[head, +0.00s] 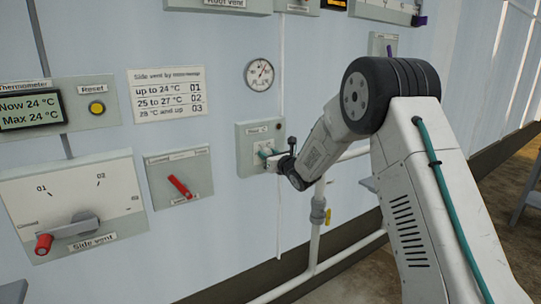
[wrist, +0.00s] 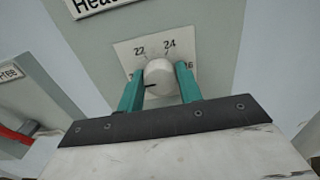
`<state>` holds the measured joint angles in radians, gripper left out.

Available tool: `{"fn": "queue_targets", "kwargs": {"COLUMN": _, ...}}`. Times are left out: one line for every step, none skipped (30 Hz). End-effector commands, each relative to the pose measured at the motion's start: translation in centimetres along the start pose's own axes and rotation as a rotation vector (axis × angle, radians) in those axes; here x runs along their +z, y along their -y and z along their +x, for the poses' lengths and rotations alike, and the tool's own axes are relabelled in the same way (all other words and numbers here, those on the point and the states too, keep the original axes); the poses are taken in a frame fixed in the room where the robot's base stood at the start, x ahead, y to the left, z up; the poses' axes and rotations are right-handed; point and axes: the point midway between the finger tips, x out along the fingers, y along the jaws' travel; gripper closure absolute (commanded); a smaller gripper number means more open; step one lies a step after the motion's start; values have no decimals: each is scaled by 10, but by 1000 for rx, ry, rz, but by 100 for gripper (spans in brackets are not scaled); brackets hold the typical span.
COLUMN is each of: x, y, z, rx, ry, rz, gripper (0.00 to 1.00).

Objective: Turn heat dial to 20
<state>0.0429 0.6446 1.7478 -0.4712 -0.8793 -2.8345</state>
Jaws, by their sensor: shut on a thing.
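The heat dial (wrist: 160,78) is a round white knob on a pale scale plate (wrist: 126,49), under a label that starts with "Hea". My gripper (wrist: 159,71) is shut on the knob, with one teal finger on each side. The knob's dark pointer line points left and slightly down. The marks 22 and 24 show above the knob, and part of 26 shows at right. The left finger covers the lower-left mark, so I cannot read it. In the head view my gripper (head: 266,153) is at the grey heat dial box (head: 246,133), and the knob is mostly hidden.
Left of the dial box are a red lever switch (head: 180,187) and the side vent panel (head: 112,184) with its handle. A thermometer display (head: 30,108) reads now 24 °C, max 24 °C. A round gauge (head: 259,74) hangs above. White pipes (head: 315,240) with a yellow-handled valve run below.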

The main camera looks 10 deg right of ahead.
Motion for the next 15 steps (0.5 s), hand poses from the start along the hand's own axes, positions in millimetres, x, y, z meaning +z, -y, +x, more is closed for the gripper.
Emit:
{"fn": "queue_targets", "kwargs": {"x": -1, "y": 2, "z": -1, "rx": -4, "ry": -2, "rz": -4, "gripper": 87}}
{"fn": "queue_targets", "kwargs": {"x": -1, "y": 2, "z": -1, "rx": -4, "ry": -2, "rz": -6, "gripper": 87}}
{"fn": "queue_targets", "kwargs": {"x": -1, "y": 2, "z": -1, "rx": -4, "ry": -2, "rz": -7, "gripper": 87}}
{"fn": "queue_targets", "kwargs": {"x": -1, "y": 2, "z": -1, "rx": -4, "ry": -2, "rz": -8, "gripper": 87}}
{"fn": "queue_targets", "kwargs": {"x": -1, "y": 2, "z": -1, "rx": -4, "ry": -2, "rz": -8, "gripper": 87}}
{"fn": "queue_targets", "kwargs": {"x": -1, "y": 2, "z": -1, "rx": -4, "ry": -2, "rz": -8, "gripper": 87}}
{"fn": "queue_targets", "kwargs": {"x": -1, "y": 2, "z": -1, "rx": -4, "ry": -2, "rz": -8, "gripper": 87}}
{"fn": "queue_targets", "kwargs": {"x": -1, "y": 2, "z": -1, "rx": -4, "ry": -2, "rz": -8, "gripper": 87}}
{"fn": "queue_targets", "kwargs": {"x": -1, "y": 2, "z": -1, "rx": -4, "ry": -2, "rz": -8, "gripper": 87}}
{"fn": "queue_targets", "kwargs": {"x": -1, "y": 2, "z": -1, "rx": -4, "ry": -2, "rz": -8, "gripper": 87}}
{"fn": "queue_targets", "kwargs": {"x": -1, "y": 2, "z": -1, "rx": -4, "ry": -2, "rz": -8, "gripper": 87}}
{"fn": "queue_targets", "kwargs": {"x": -1, "y": 2, "z": -1, "rx": -4, "ry": -3, "rz": -8, "gripper": 87}}
{"fn": "queue_targets", "kwargs": {"x": -1, "y": 2, "z": -1, "rx": -4, "ry": -3, "rz": -8, "gripper": 87}}
{"fn": "queue_targets", "kwargs": {"x": -1, "y": 2, "z": -1, "rx": -4, "ry": -3, "rz": -8, "gripper": 56}}
{"fn": "queue_targets", "kwargs": {"x": -1, "y": 2, "z": -1, "rx": -4, "ry": -3, "rz": -8, "gripper": 45}}
